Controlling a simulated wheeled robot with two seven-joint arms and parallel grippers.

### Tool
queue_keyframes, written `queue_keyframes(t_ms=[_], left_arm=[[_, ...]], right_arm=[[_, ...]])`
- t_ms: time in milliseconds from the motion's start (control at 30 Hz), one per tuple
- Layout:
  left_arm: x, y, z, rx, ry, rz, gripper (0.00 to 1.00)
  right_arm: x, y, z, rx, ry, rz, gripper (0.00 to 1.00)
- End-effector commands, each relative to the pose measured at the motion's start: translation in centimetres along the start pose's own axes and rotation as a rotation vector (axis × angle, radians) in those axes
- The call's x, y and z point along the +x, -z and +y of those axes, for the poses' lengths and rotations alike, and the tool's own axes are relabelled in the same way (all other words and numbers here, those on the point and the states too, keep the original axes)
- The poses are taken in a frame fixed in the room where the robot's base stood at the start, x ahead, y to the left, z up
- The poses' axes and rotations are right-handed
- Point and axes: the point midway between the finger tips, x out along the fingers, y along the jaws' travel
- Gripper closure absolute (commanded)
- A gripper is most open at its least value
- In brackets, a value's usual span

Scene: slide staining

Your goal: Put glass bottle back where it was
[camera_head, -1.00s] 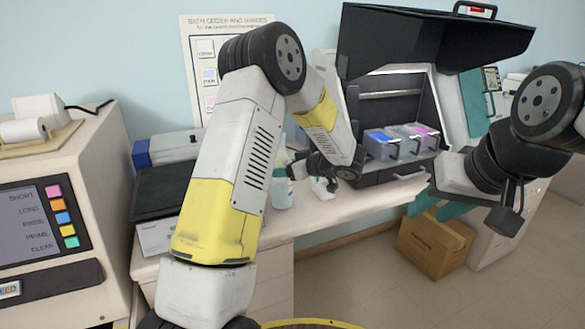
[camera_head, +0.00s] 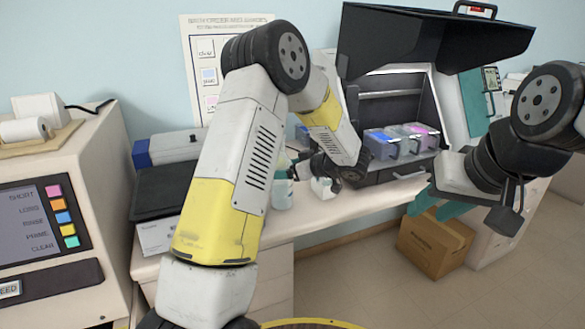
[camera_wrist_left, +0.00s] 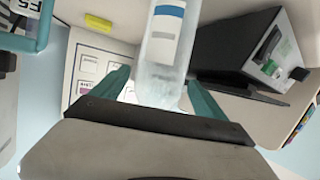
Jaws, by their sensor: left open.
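The glass bottle (camera_wrist_left: 162,50) is clear with a white label and a blue band. In the left wrist view it stands between the teal fingers of my left gripper (camera_wrist_left: 163,92), which are open with a gap on each side. In the head view a pale bottle (camera_head: 283,192) stands on the counter beside my left wrist; I cannot tell surely if it is the same one. My left gripper is mostly hidden there behind my left arm. My right gripper (camera_head: 439,207) has its teal fingers apart, in front of the counter, with nothing seen between them.
A dark open cabinet (camera_head: 385,100) holds staining jars with blue and pink contents (camera_head: 405,143). A small white container (camera_head: 323,187) is on the counter (camera_head: 330,212). A control-panel machine (camera_head: 50,220) stands left. A cardboard box (camera_head: 435,243) is on the floor.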

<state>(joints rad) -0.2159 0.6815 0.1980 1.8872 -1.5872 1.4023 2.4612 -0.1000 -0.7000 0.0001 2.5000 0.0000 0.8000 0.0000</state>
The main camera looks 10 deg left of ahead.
Motion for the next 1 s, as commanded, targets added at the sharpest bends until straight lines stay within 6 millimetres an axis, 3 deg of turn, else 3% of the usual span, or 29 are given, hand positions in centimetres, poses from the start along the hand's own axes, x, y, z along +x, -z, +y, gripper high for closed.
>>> queue_keyframes(t_ms=[200,400,667,767,1000], left_arm=[[-4.9,0.0,0.1,0.001,-0.006,-0.001,0.16],[-8.6,0.0,0.1,0.001,-0.003,0.000,0.16],[-10.3,0.7,-1.0,0.028,0.017,-0.026,0.16],[-9.9,2.1,-3.8,0.112,0.057,-0.105,0.16],[-10.7,4.5,-15.1,0.421,0.036,-0.498,0.16]], right_arm=[[0.0,0.0,0.0,0.000,0.000,0.000,0.64],[0.0,0.0,0.0,0.000,0.000,0.000,0.64],[0.0,0.0,0.0,0.000,0.000,0.000,0.64],[0.0,0.0,0.0,0.000,0.000,0.000,0.64],[0.0,0.0,0.0,0.000,0.000,0.000,0.64]])
